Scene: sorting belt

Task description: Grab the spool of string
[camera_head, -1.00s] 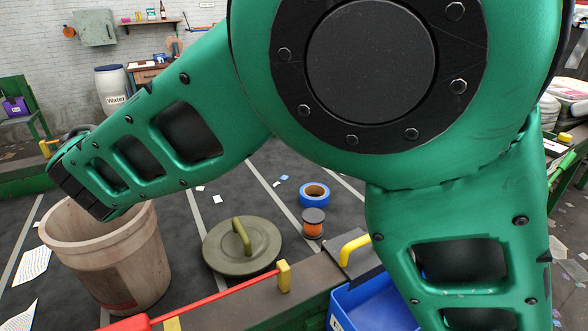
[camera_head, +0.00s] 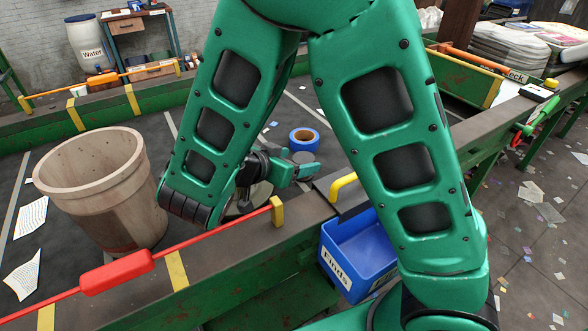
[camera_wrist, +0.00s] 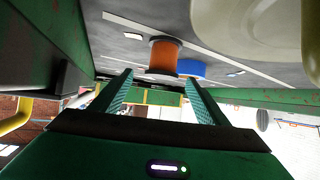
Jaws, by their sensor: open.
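I cannot tell whether a fingertip touches the spool.
A blue tape roll (camera_head: 304,140) lies just behind the spool. A round lid (camera_wrist: 245,25) lies close by, mostly behind my arm in the head view. A bucket (camera_head: 105,190) stands left. The belt's near rail carries a red bar (camera_head: 118,272), yellow handle (camera_head: 343,186) and blue bin (camera_head: 350,262).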

